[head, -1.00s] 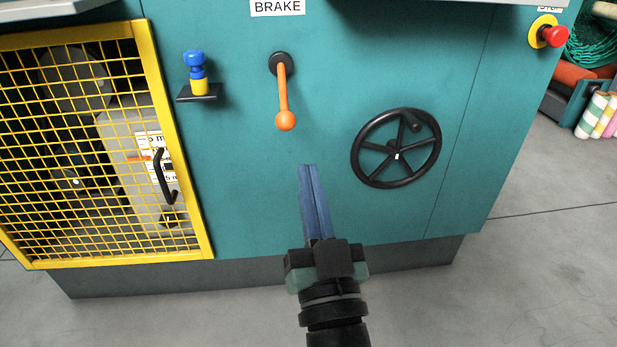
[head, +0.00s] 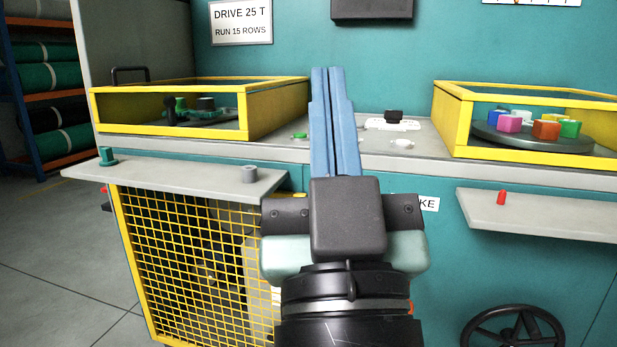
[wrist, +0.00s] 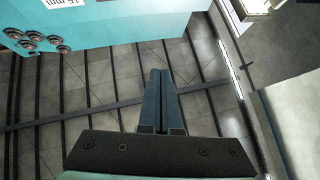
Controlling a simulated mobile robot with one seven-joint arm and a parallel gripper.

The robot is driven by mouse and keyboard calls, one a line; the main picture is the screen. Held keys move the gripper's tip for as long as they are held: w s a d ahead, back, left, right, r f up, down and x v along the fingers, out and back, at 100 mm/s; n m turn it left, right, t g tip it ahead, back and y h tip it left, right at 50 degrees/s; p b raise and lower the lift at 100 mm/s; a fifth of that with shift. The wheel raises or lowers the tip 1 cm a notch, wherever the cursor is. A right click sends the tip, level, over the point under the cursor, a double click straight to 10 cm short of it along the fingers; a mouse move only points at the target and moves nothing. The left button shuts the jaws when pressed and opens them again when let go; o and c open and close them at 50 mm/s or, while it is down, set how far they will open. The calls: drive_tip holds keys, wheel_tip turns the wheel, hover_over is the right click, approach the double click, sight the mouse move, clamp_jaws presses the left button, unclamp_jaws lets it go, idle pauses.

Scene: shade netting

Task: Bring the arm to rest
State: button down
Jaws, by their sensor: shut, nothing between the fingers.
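My gripper (head: 335,120) stands raised in the middle of the head view, its two blue fingers pointing up and pressed together with nothing between them. It appears in front of the teal machine (head: 310,50) and overlaps the worktop (head: 370,150) in the picture. In the wrist view the shut fingers (wrist: 158,90) point out over the tiled floor (wrist: 110,75), with no object at their tips. My wrist hides most of the brake label and the panel below it.
Yellow-framed guards stand at left (head: 130,108) and right (head: 450,118) on the worktop. A grey shelf (head: 200,178) juts out at left and another (head: 560,215) at right. A black handwheel (head: 512,330) is at lower right. Open floor (head: 50,250) lies at left.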

drive_tip(key=s+a+r+p, duration=0.1)
drive_tip(key=s+r+p, duration=0.1)
drive_tip(key=r+p, duration=1.8)
drive_tip(key=s+r+m+t+h+p, duration=0.1)
drive_tip(key=r+p, duration=1.9)
drive_tip(key=r, duration=0.7)
drive_tip(key=shift+s+a+r, duration=0.25)
drive_tip(key=shift+s+a, duration=0.1)
drive_tip(key=shift+s, duration=0.05)
